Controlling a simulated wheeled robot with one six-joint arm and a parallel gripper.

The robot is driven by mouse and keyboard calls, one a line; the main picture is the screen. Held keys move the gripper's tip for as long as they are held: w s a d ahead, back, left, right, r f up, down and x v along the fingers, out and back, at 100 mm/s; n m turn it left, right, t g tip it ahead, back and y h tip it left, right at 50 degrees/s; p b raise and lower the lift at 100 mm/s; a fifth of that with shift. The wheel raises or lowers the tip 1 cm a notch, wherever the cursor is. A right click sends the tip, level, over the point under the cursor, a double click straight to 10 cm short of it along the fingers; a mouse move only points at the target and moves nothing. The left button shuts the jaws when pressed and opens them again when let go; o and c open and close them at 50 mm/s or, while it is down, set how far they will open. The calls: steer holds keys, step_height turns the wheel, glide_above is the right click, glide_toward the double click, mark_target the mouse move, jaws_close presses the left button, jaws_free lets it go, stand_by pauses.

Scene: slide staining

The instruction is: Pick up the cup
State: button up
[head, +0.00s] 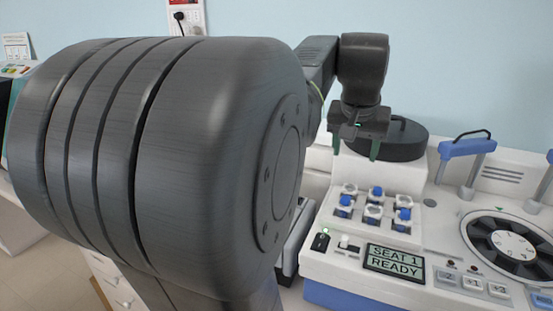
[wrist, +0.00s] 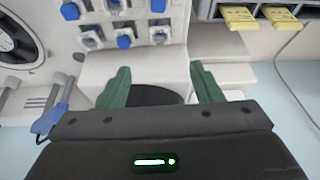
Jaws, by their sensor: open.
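I cannot pick out a thing that is clearly a cup. Several small pale holders, some with blue tops, sit in rows on the white machine; one blue-topped holder (head: 376,192) is in the back row, and a blue-topped holder also shows in the wrist view (wrist: 125,41). My gripper (head: 355,149) is open, with its green fingers pointing down behind and above these rows. Nothing shows held between the fingers in the wrist view (wrist: 160,72). A dark round object (head: 404,138) stands just behind the gripper; its dark shape shows partly between the fingers.
The white machine (head: 330,262) has a display (head: 394,261) reading "SEAT 1 READY". A dial (head: 512,243) and a blue handle (head: 467,147) are at the right. Yellow-tabbed slots (wrist: 240,18) show in the wrist view. My arm hides much of the left.

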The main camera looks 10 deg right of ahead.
glide_toward(350, 185)
steer(key=f, duration=0.3)
steer(key=shift+d, duration=0.3)
steer(key=shift+a+p+x, duration=0.2)
steer(key=shift+p+x, duration=0.5)
steer(key=shift+x, duration=1.9)
steer(key=c, duration=1)
